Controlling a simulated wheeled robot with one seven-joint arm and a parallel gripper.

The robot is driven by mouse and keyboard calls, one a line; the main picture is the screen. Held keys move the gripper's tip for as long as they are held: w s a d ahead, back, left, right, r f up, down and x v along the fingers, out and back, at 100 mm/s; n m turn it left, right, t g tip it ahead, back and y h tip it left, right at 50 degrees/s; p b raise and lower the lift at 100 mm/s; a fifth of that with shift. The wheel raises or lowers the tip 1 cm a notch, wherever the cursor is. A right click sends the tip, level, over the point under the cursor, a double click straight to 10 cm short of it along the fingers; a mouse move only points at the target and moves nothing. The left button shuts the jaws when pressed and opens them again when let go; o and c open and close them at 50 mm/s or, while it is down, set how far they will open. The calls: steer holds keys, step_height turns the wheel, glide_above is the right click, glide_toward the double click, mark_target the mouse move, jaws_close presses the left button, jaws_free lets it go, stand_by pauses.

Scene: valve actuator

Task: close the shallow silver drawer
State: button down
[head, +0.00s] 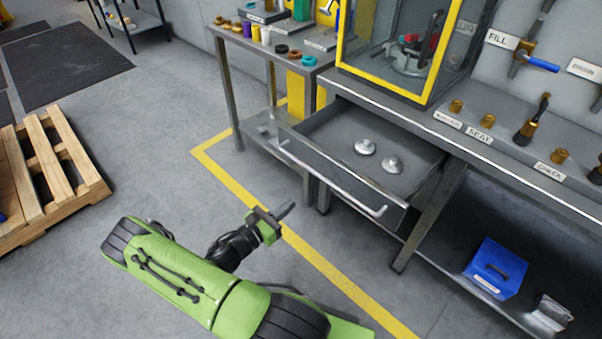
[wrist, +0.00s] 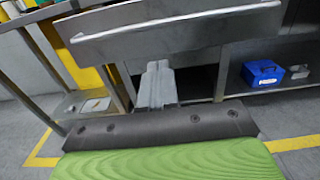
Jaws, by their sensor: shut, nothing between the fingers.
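The shallow silver drawer (head: 334,176) is pulled out under the workbench, with two round metal knobs (head: 365,146) lying in it. Its long bar handle (head: 338,180) runs along the front. In the wrist view the drawer front (wrist: 190,38) and its handle cross the top of the picture. My gripper (head: 285,211) is shut and empty, in front of the drawer and apart from it in the head view. In the wrist view its closed fingers (wrist: 157,84) point toward the area below the drawer front.
A blue box (head: 496,268) sits on the lower shelf to the right. A side table (head: 262,52) with small parts stands left of the drawer. A wooden pallet (head: 50,172) lies at left. The floor before the drawer is open, with a yellow line (head: 320,262).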

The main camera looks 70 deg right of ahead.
mark_target(328, 174)
steer(key=x, duration=0.4)
steer(key=b+x, duration=0.1)
steer(key=x, duration=0.3)
steer(key=b+x, duration=0.1)
steer(key=x, duration=0.4)
steer(key=shift+s+a, duration=0.15)
steer(key=shift+s, duration=0.1)
steer(key=shift+s+d+r+b, duration=0.1)
steer(key=shift+s+d+b, duration=0.15)
steer(key=shift+d, duration=0.2)
